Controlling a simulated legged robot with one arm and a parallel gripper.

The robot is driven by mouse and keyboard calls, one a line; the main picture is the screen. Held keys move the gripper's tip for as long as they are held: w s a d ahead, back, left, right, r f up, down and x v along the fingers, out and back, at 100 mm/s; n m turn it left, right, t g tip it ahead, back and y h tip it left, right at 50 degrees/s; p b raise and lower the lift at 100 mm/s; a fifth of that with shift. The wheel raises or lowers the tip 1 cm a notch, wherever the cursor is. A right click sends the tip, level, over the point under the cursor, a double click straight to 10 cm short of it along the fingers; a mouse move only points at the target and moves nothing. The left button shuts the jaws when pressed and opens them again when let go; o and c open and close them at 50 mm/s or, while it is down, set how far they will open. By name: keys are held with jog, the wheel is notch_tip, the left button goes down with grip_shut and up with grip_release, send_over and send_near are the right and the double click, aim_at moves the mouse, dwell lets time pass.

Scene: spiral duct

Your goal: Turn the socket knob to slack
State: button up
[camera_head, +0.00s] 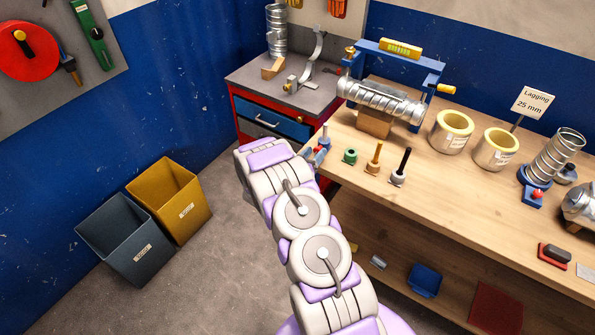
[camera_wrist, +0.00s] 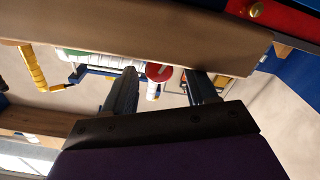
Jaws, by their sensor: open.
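A red knob (camera_head: 538,194) sits on a blue block beside a blue socket (camera_head: 531,177) at the right of the bench. A tilted silver spiral duct (camera_head: 554,157) stands in that socket. I take this as the socket knob; its setting is too small to read. My gripper (camera_wrist: 161,90) shows in the wrist view with its two dark fingers apart and nothing held. A round red thing (camera_wrist: 160,72) shows beyond and between the fingers, and I cannot tell what it is. In the head view my arm's end is left of the bench, far from the red knob; the fingers are hidden.
The wooden bench (camera_head: 450,190) carries a blue frame with a silver duct (camera_head: 380,101), two lagging rings (camera_head: 452,131), and small handled tools (camera_head: 375,158) near its left edge. A brown beam-like surface (camera_wrist: 130,50) crosses close above the fingers. Bins (camera_head: 170,205) stand on the floor left.

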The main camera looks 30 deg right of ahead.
jog(key=p+v, duration=0.1)
jog(key=v, duration=1.5)
jog(key=shift+w+a+f, duration=0.1)
jog(key=shift+a, duration=0.05)
